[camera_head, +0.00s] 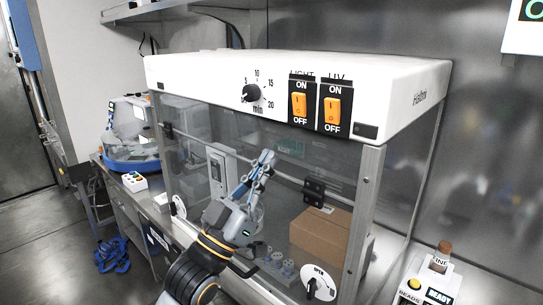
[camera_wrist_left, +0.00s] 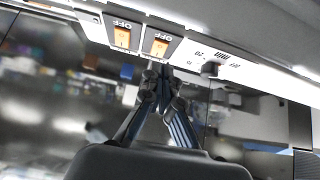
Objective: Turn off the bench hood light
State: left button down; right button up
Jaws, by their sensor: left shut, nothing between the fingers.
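The bench hood (camera_head: 200,72) is a white box top over clear panels. Its front carries two orange rocker switches on black plates marked ON above and OFF below. The LIGHT switch (camera_head: 299,105) is the left one, and the UV switch (camera_head: 332,111) is to its right. My left gripper (camera_head: 268,155) is shut and empty, in front of the clear panel, below and left of the LIGHT switch. In the left wrist view, upside down, the shut fingertips (camera_wrist_left: 160,75) appear just below the LIGHT switch (camera_wrist_left: 159,47); contact cannot be told. My right gripper is not in view.
A timer dial (camera_head: 252,93) is left of the LIGHT switch. A black hinge or latch (camera_head: 314,190) and a metal bar cross the front panel. A cardboard box (camera_head: 322,236) shows through the panel. A device with a yellow button (camera_head: 414,284) stands at right.

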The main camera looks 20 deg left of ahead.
pick_arm(q)
jog(key=b+v, duration=0.1)
jog(key=v, duration=0.3)
jog(key=shift+d+f, duration=0.1)
jog(key=shift+f, duration=0.1)
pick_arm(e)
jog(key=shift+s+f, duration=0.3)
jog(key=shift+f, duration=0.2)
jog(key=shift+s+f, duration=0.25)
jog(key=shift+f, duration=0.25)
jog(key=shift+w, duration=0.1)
